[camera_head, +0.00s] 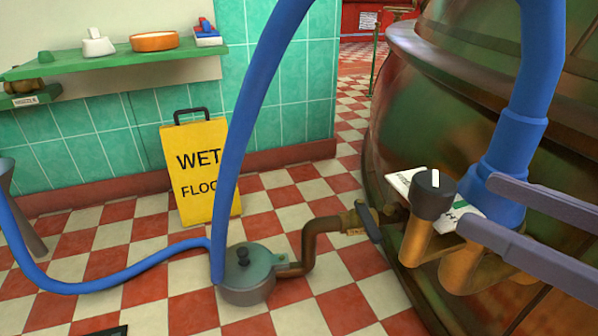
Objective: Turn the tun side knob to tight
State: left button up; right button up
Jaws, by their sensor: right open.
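The side knob (433,196) is a round black knob with a white pointer mark on its top. It sits on a copper pipe fitting at the side of the large copper tun (400,125). The mark points roughly away from me. A white label plate (403,183) lies behind and under the knob, and its lettering is mostly hidden. My right gripper (482,208) comes in from the right edge. Its two grey fingers are apart, with nothing between their tips, just right of the knob and not touching it. My left gripper is not in view.
A thick blue hose (541,70) meets the tun fitting beside my right gripper. Another blue hose (248,110) rises from a grey pump (249,272). A brown pipe with a valve (357,220) stands left of the knob. A yellow wet-floor sign (190,190) stands by the wall.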

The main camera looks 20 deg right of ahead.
aim_at(413, 178)
jog(key=b+x, duration=0.1)
jog(key=x, duration=0.2)
jog(key=b+x, duration=0.2)
jog(key=f+b+x, duration=0.1)
jog(key=b+x, duration=0.1)
jog(key=x, duration=0.1)
jog(key=shift+w, duration=0.4)
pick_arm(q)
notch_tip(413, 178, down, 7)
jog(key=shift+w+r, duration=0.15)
pick_arm(e)
jog(key=shift+w+a, duration=0.25)
jog(key=shift+w, duration=0.3)
jog(key=shift+c, duration=0.2)
grip_shut()
